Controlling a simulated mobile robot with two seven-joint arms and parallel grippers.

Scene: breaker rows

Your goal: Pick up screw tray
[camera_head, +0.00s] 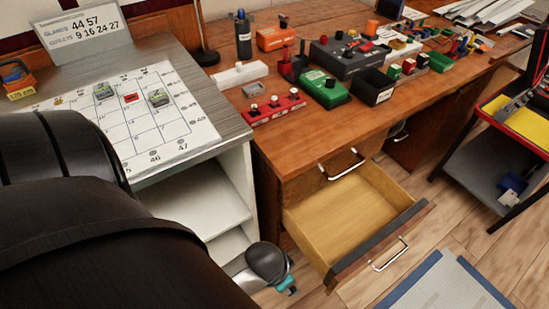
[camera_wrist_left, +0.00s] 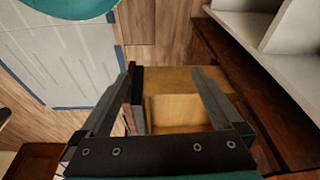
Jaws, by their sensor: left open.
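I cannot pick out a screw tray for certain in either view. A small open black box (camera_head: 374,88) stands near the front edge of the wooden workbench in the head view; I cannot tell whether it is the screw tray. The bench drawer (camera_head: 352,207) is pulled out and its visible floor is bare. My left gripper (camera_wrist_left: 163,72) is open and empty in the left wrist view, with the drawer (camera_wrist_left: 180,108) showing between and beyond its fingers. In the head view my left arm covers the lower left and the fingers cannot be made out. My right gripper is not in view.
Red, green and dark breaker blocks (camera_head: 324,90) crowd the workbench (camera_head: 290,145). A white cabinet (camera_head: 205,190) with a number-grid sheet (camera_head: 150,125) stands to the left. A dark cart with a yellow tray (camera_head: 520,120) stands right. A blue-edged floor mat (camera_head: 445,290) lies before the drawer.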

